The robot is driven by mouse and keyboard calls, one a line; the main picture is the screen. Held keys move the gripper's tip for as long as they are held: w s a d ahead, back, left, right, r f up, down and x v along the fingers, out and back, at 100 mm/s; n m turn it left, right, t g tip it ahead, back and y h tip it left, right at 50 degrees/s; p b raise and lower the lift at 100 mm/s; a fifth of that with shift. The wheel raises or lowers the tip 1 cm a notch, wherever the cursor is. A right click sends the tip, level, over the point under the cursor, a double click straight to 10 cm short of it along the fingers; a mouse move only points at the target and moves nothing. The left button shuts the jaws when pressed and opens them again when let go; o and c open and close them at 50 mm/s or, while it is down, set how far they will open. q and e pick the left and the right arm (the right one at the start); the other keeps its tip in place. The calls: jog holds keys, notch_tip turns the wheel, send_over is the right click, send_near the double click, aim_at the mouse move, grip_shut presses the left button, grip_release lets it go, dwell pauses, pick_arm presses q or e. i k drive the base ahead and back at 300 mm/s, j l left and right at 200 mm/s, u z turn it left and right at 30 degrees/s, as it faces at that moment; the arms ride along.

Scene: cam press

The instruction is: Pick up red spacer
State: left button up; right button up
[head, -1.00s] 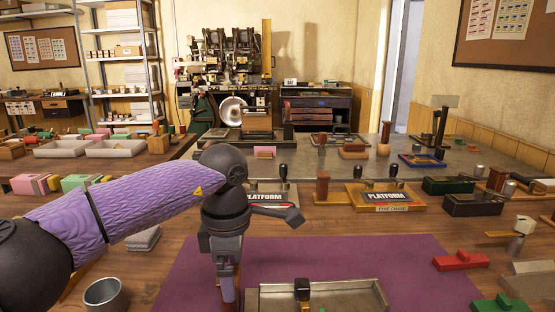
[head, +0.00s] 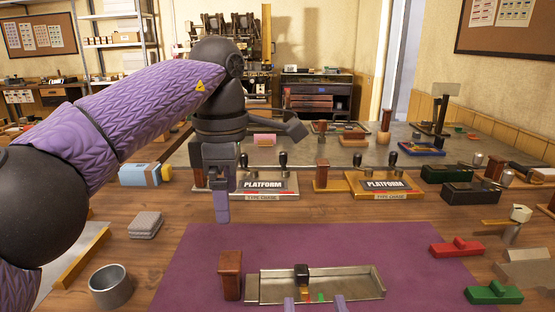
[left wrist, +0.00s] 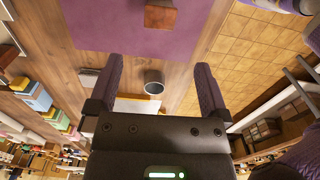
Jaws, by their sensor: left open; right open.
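A similar green block (head: 494,293) lies nearer. My left gripper (head: 222,212) points down behind the mat's back left edge, in front of the left platform. The left wrist view shows its two purple fingers (left wrist: 157,65) apart with nothing between them. My right gripper (head: 315,304) shows only as two purple fingertips at the bottom edge, spread in front of the metal tray. Small coloured pieces, partly hidden, show in the tray.
The metal tray (head: 360,284) with a black-topped handle (head: 302,272) is on the mat (head: 420,280). A brown wooden block (head: 230,270) stands at its left. A grey cup (head: 110,287) is further left. Two platform plates (head: 264,185) stand behind. The mat's right part is clear.

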aim_at(459, 248)
jog(key=k, duration=1)
